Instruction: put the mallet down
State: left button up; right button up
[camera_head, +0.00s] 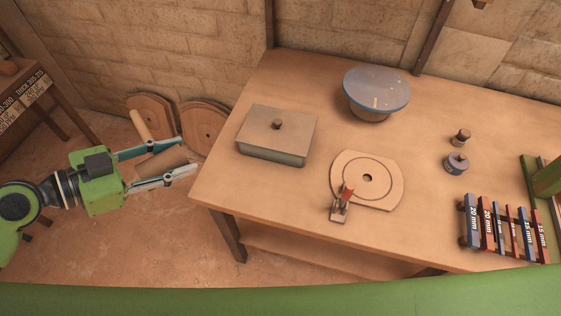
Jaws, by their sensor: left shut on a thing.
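My left gripper (187,155) is at the left, beyond the left edge of the workbench. It is shut on the wooden mallet. The mallet (160,163) shows a pale block-like part between the two fingers and a rounded wooden handle (139,124) that sticks out above the upper finger. Part of the mallet is hidden by the fingers. The mallet is off the bench, over the floor side. My right gripper is not in view.
The workbench (285,215) carries a lidded box (278,142), a blue-lidded bowl (376,91), a round-grooved plate with a red-handled clamp (367,177), small knobs (457,163) and a rack of labelled bars (500,228). Its front left is clear. Wooden discs (204,127) lean on the wall.

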pick_arm(q)
jog(key=w+d+f+n+t+y, duration=0.2)
jog(key=w+f+n+t+y, duration=0.25)
jog(key=f, duration=0.65)
jog(key=w+d+n+y, duration=0.1)
jog(key=w+d+r+n+y, duration=0.1)
jog(key=d, duration=0.1)
jog(key=w+d+r+n+y, duration=0.1)
jog(key=shift+d+r+t, duration=0.1)
jog(key=shift+d+t, duration=0.1)
jog(key=shift+t, duration=0.05)
